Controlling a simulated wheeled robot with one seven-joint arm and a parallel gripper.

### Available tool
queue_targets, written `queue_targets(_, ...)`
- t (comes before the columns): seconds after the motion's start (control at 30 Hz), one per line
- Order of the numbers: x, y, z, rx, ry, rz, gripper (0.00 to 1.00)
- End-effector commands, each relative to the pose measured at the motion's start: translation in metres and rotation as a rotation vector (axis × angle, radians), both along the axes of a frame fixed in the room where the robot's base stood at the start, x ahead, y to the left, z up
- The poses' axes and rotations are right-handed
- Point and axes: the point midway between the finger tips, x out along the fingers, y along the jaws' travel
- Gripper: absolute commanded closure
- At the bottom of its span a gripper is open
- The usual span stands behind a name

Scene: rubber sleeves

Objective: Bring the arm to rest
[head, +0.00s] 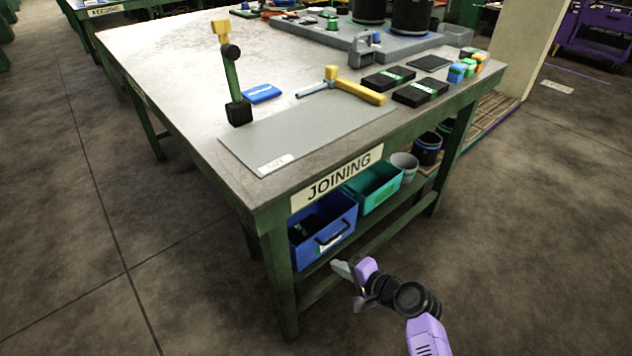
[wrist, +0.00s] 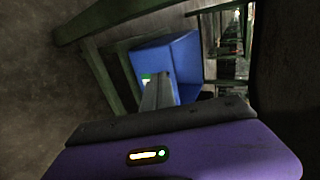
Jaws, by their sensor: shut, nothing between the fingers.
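My gripper (head: 341,268) is at the end of my purple and black arm, low in front of the table in the head view. Its grey fingers are shut with nothing between them. They point toward the blue bin on the lower shelf. In the wrist view the shut fingers (wrist: 158,92) show in front of the blue bin (wrist: 190,55). From these views I cannot tell the exact gap between the fingertips and the bin.
Below are the blue bin (head: 340,212) and a teal bin (head: 385,190). A green table leg (head: 280,275) stands left of my gripper. The floor (head: 530,250) at right is clear.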

Motion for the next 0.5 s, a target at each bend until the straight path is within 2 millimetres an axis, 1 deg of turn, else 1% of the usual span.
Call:
queue_targets(0.13, 0.0, 0.0, 0.0, -0.005, -0.005, 0.003, 1.0)
queue_targets(0.23, 0.008, -0.007, 0.004, -0.045, -0.049, -0.012, 1.0)
queue_targets(0.27, 0.012, -0.011, 0.008, -0.066, -0.072, -0.02, 1.0)
queue_targets(0.37, 0.027, -0.026, 0.032, -0.149, -0.172, -0.05, 1.0)
queue_targets(0.4, 0.028, -0.035, 0.042, -0.205, -0.227, -0.067, 1.0)
queue_targets(0.5, 0.014, -0.056, 0.053, -0.343, -0.329, -0.103, 1.0)
